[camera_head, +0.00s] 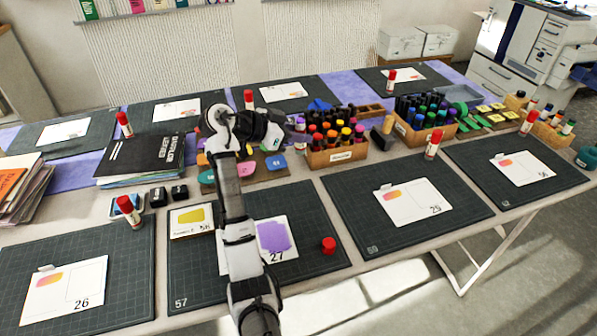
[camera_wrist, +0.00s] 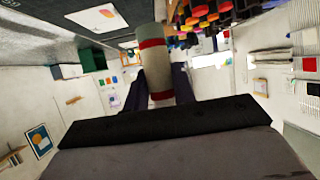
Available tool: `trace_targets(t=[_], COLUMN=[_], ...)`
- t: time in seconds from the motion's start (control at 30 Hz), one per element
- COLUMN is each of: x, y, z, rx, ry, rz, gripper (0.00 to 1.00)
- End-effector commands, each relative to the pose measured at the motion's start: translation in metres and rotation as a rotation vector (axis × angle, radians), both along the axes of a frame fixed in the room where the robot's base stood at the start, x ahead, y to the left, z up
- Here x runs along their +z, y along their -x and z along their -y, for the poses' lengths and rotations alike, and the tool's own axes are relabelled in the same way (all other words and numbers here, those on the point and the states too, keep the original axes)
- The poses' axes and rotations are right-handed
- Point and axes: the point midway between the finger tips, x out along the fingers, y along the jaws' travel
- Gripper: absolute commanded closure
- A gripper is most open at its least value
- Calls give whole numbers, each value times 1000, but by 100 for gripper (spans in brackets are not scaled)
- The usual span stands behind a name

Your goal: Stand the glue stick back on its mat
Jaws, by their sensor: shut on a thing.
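My gripper (camera_head: 286,132) is raised over the back of the table, near the marker box. In the wrist view its dark fingers (camera_wrist: 158,95) are shut on a pale glue stick (camera_wrist: 155,65) with red bands. In the head view a small pale, purple-tinted cylinder (camera_head: 300,125) shows at the fingertips; it appears to be this stick, partly hidden. The front-middle dark mat (camera_head: 315,212), marked 57, holds a card with a purple swatch (camera_head: 273,237) and a short red cap (camera_head: 329,246). My arm covers part of this mat.
Other red-capped glue sticks stand around, including one at the left (camera_head: 130,213) and one at the right (camera_head: 433,144). A box of markers (camera_head: 337,157) stands just right of my gripper. A black folder (camera_head: 148,153) lies left. The mat's right side is mostly bare.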

Motion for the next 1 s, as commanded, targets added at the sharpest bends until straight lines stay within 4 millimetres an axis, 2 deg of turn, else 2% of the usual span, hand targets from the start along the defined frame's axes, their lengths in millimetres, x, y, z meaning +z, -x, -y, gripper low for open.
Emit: trace_targets(t=[0.1, 0.3, 0.53, 0.8, 1.0], x=[-31, -75, -97, -132, -134], y=[0, 0, 0, 0, 0], z=[0, 0, 0, 0, 0], rx=[1, 0, 0, 1, 0], ry=[2, 0, 0, -1, -1], rz=[-7, -3, -2, 0, 1], gripper=[94, 94, 94, 94, 94])
